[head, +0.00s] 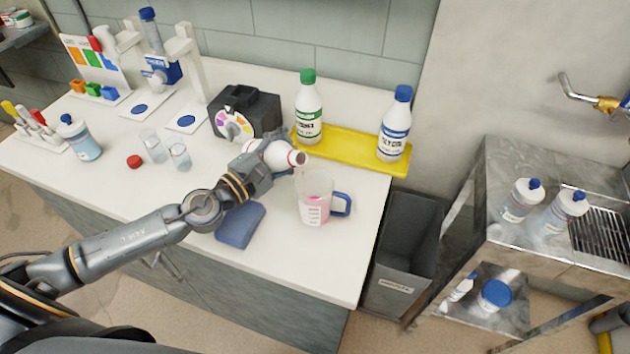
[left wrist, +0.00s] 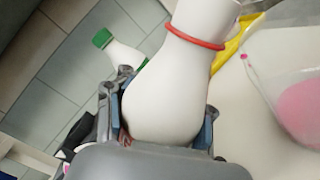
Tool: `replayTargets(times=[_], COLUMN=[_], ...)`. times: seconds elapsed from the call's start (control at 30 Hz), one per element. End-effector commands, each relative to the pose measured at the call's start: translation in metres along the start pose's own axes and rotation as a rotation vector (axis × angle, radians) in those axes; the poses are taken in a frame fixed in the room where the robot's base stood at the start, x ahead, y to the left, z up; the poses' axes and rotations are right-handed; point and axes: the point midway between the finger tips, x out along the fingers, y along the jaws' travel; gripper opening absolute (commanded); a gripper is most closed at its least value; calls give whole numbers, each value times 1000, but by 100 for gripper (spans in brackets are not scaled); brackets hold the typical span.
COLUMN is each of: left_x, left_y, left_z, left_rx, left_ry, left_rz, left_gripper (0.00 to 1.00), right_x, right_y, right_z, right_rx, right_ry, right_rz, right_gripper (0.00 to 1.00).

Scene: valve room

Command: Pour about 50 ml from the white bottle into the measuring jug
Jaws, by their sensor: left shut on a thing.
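The white bottle (head: 275,156) lies tilted nearly on its side in my left gripper (head: 262,162), its open mouth pointing right above the jug's left rim. The left wrist view shows the white bottle (left wrist: 165,90) between the fingers of my left gripper (left wrist: 160,120), with a red ring around its neck. The clear measuring jug (head: 314,204) with a blue handle stands upright on the counter and holds some pink liquid. Part of the jug (left wrist: 295,95) shows in the left wrist view at the right. No stream from the bottle is clear. My right gripper is not in view.
Two capped bottles, green (head: 308,108) and blue (head: 394,124), stand at the yellow tray (head: 350,150) behind the jug. A red cap (head: 134,161) and clear glasses (head: 166,150) stand left. The counter's front right is free.

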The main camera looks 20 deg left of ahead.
Motion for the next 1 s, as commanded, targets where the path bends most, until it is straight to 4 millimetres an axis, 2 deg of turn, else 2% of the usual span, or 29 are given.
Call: replayTargets(times=[0.77,0.97,1.0], left_x=[0,0,0], left_y=[1,-2,2], left_z=[0,2,7], left_rx=[0,-78,-110], left_ry=[-1,2,3], left_rz=[2,1,1], left_gripper=[0,0,0], right_x=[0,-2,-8], right_y=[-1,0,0], right_z=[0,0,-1], right_rx=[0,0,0], right_ry=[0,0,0], right_rz=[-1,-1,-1], right_gripper=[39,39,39])
